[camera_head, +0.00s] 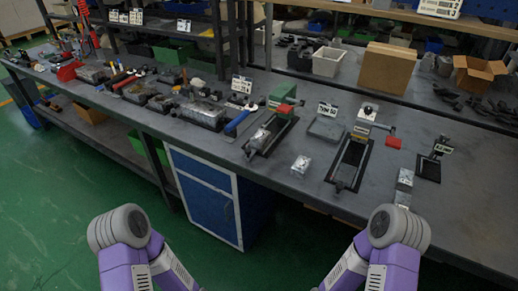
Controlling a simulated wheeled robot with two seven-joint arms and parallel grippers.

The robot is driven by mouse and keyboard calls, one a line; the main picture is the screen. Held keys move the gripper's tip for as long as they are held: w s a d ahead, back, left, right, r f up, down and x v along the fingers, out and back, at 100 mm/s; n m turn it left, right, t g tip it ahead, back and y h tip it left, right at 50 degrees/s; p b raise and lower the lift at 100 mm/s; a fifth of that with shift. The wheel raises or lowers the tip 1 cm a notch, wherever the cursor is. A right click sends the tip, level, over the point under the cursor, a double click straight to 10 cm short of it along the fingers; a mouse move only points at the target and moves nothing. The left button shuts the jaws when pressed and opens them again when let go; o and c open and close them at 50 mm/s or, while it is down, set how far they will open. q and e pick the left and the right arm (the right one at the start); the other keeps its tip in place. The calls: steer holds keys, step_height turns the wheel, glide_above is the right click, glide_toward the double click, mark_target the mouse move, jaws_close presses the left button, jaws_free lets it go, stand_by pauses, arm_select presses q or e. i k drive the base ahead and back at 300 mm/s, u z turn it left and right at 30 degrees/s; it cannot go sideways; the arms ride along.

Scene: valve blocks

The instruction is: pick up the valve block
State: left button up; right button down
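A small silver metal block (301,166), which looks like a valve block, sits on the grey workbench (230,160) between two black fixtures. Another silver block (404,183) stands near the bench's front edge at the right. A further silver piece (260,138) lies in the left fixture, below its green part. I cannot tell from the picture which of these is the task's block. Two purple and grey links of my arms show at the bottom left and bottom right. Both of my grippers are out of view, and nothing of mine touches the blocks.
The left fixture (284,110) and the long black right fixture (352,163) flank the first block. A shallow grey tray (325,129) lies behind it. A small black stand (430,166) is at the right. Cardboard boxes (387,68) stand at the back. A blue cabinet (205,198) is under the bench.

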mark_target(260, 138)
steer(key=z, duration=0.15)
steer(key=k, duration=0.4)
steer(key=u, duration=1)
steer(key=i, duration=1.5)
steer(key=z, duration=0.8)
